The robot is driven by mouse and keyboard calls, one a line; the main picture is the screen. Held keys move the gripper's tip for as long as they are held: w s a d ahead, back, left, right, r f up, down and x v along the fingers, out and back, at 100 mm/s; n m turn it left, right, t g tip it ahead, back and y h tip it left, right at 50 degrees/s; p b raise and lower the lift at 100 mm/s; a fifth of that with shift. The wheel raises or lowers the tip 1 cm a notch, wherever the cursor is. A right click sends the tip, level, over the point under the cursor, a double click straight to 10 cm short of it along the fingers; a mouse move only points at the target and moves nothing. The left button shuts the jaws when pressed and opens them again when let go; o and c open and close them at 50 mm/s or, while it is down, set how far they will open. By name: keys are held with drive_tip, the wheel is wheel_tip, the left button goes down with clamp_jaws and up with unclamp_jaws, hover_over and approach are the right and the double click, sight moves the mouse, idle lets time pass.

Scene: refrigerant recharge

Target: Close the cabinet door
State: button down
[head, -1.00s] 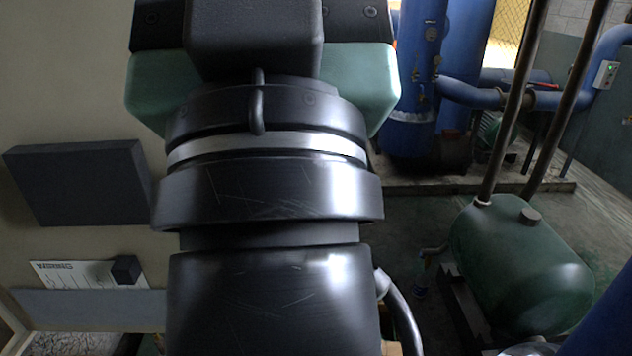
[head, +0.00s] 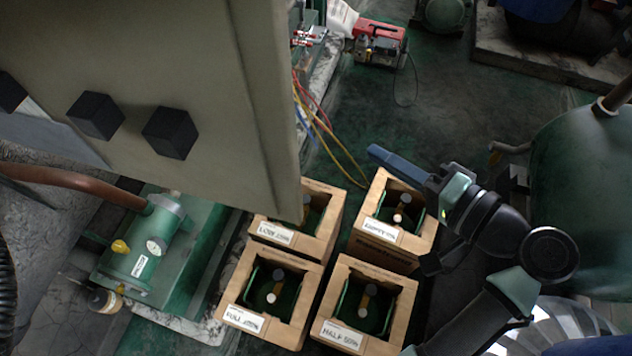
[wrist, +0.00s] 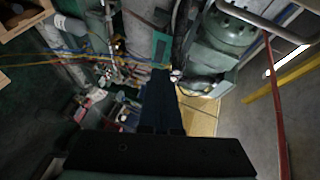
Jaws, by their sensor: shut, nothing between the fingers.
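The cabinet door (head: 215,60) appears as a large beige panel filling the upper left of the head view and standing open. Black blocks (head: 170,132) sit on its face, and its free edge faces right. The cabinet body cannot be made out. My gripper (head: 376,153) is to the right of the door's edge, above the wooden crates, apart from the door. Its dark blue fingers are shut and empty, pointing left. They also show in the wrist view (wrist: 161,76).
Several labelled wooden crates (head: 262,318) with cylinders stand on the floor below. A green machine (head: 150,240) is at lower left. Coloured hoses (head: 325,130) hang behind the door's edge. A red device (head: 378,42) is at the back, a green tank (head: 580,180) at right.

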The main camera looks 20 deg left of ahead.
drive_tip(key=s+f+g+y+b, duration=0.1)
drive_tip(key=s+f+g+y, duration=0.1)
drive_tip(key=s+f+y, duration=0.3)
drive_tip(key=s+a+r+h+p, duration=0.1)
drive_tip(key=s+a+p, duration=0.1)
drive_tip(key=a, duration=0.6)
drive_tip(key=shift+s+a+p, duration=0.25)
drive_tip(key=shift+a+p, duration=0.05)
drive_tip(key=shift+p, duration=0.4)
drive_tip(key=shift+s, duration=0.1)
